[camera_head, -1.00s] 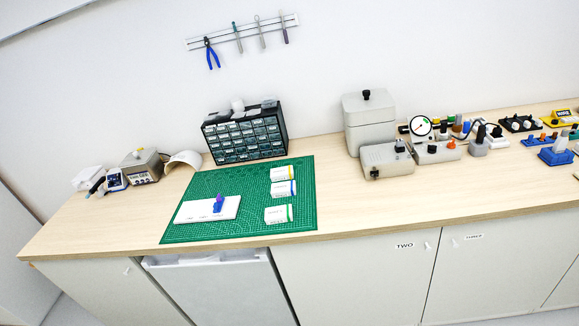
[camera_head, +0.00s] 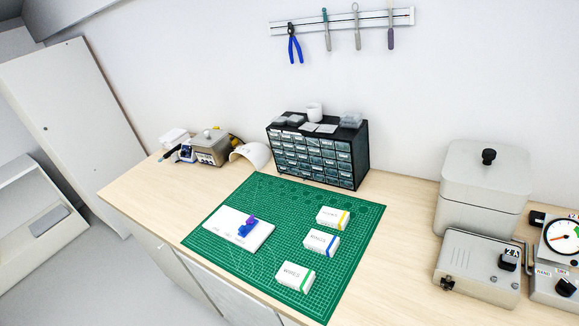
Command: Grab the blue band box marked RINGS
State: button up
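The blue band box (camera_head: 321,242) is a small white box with a blue stripe at its right end and lettering that appears to read RINGS. It lies on the green cutting mat (camera_head: 262,190), in the middle of a row of three similar boxes. A yellow band box (camera_head: 331,217) lies just behind it. A green band box (camera_head: 294,276), marked WIRES, lies in front of it. My gripper does not show in the view.
A white tray (camera_head: 219,228) with a blue and purple piece (camera_head: 247,227) lies left of the boxes. A dark drawer cabinet (camera_head: 318,152) stands behind the mat. Grey bench devices (camera_head: 478,267) stand at the right. Bare wood (camera_head: 395,255) lies between mat and devices.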

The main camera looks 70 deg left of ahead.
aim_at(324, 244)
jog(key=u, duration=0.5)
jog(key=i, duration=0.9)
jog(key=u, duration=0.65)
jog(key=k, duration=0.75)
jog(key=u, duration=0.25)
jog(key=i, duration=0.8)
jog(key=z, duration=0.15)
